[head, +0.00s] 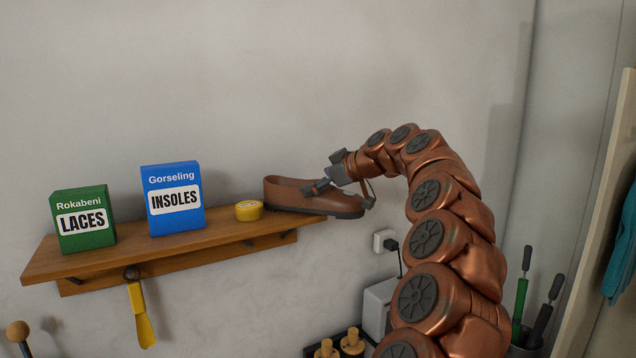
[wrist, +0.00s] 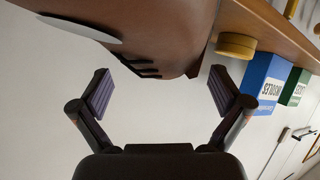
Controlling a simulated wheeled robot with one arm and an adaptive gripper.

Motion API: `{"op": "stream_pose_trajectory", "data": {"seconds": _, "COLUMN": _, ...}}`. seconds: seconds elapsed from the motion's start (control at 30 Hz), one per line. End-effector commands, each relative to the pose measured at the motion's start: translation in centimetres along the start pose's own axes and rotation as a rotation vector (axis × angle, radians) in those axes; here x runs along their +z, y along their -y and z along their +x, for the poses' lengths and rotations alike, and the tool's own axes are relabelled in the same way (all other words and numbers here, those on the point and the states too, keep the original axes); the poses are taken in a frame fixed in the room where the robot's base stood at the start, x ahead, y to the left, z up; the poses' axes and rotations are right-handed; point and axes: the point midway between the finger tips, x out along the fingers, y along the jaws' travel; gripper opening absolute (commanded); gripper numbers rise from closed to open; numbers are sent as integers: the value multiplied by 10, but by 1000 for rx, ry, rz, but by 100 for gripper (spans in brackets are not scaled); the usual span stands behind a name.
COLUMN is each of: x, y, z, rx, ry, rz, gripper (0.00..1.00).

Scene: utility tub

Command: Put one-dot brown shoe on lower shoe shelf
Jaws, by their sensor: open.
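A brown shoe (head: 290,195) with a dark sole sits at the right end of a wooden wall shelf (head: 170,245), its toe jutting past the shelf end. In the wrist view the shoe (wrist: 170,35) fills the top, with part of a pale oval patch at its left. My gripper (head: 345,186) is at the toe end of the shoe. In the wrist view my gripper (wrist: 161,88) is open, its fingers apart and the shoe ahead between them; I cannot tell whether they touch it. I cannot make out a lower shoe shelf.
A yellow round tin (head: 249,210), a blue insoles box (head: 173,198) and a green laces box (head: 83,218) stand left of the shoe. A yellow-handled tool (head: 140,315) hangs below the shelf. A wall socket (head: 384,241) and wooden knobs (head: 352,340) are below right.

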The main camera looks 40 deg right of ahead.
Motion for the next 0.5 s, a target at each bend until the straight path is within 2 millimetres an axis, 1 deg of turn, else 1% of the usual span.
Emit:
{"op": "stream_pose_trajectory", "data": {"seconds": 0.2, "x": -3, "y": -1, "z": -2, "rx": 0, "ry": 0, "rz": 0, "gripper": 100}}
{"op": "stream_pose_trajectory", "data": {"seconds": 0.27, "x": -1, "y": -1, "z": -6, "rx": 1, "ry": -1, "rz": 0, "gripper": 100}}
{"op": "stream_pose_trajectory", "data": {"seconds": 0.37, "x": 0, "y": -1, "z": -21, "rx": 2, "ry": -1, "rz": 0, "gripper": 100}}
{"op": "stream_pose_trajectory", "data": {"seconds": 0.5, "x": 0, "y": 0, "z": -48, "rx": 2, "ry": -2, "rz": -1, "gripper": 100}}
